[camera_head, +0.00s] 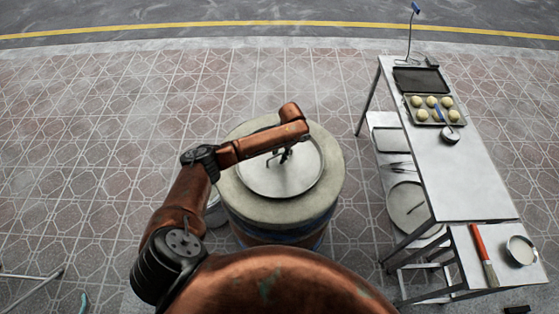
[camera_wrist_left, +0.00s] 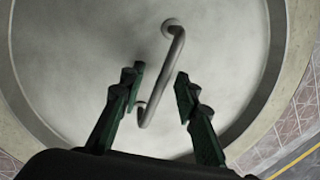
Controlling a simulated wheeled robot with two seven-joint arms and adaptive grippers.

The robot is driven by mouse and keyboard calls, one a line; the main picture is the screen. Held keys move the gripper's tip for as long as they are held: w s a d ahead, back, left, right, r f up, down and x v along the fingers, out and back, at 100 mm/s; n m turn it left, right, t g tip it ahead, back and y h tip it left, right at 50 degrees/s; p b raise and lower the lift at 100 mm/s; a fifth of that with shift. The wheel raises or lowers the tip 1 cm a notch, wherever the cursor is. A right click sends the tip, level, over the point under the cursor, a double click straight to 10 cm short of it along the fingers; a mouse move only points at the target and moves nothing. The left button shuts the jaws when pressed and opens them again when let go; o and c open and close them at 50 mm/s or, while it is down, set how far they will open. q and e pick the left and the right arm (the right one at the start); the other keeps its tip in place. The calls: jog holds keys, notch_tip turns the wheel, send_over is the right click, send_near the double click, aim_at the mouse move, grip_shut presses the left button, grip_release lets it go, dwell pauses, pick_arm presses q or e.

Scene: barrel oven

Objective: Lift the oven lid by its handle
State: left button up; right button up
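The round metal oven lid (camera_head: 262,181) lies flat on top of the barrel oven (camera_head: 237,205), inside its pale rim. Its handle, a bent grey bar (camera_wrist_left: 176,62), crosses the lid in the left wrist view. My left gripper (camera_head: 285,156) is above the lid in the head view. In the left wrist view its two green-black fingers (camera_wrist_left: 160,80) are apart, one on each side of the bar, with gaps visible. It is open and holds nothing. My right gripper is in neither view.
A long white table (camera_head: 455,172) stands to the right, with a tray of dough balls (camera_head: 432,109) and a dark tray (camera_head: 421,80). A lower stand (camera_head: 480,258) carries a red-handled brush (camera_head: 482,254) and a bowl (camera_head: 521,250). The paving left of the oven is mostly clear.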

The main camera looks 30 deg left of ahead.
pick_arm(q)
grip_shut()
jog(key=shift+w+r, duration=0.1)
dwell(0.6)
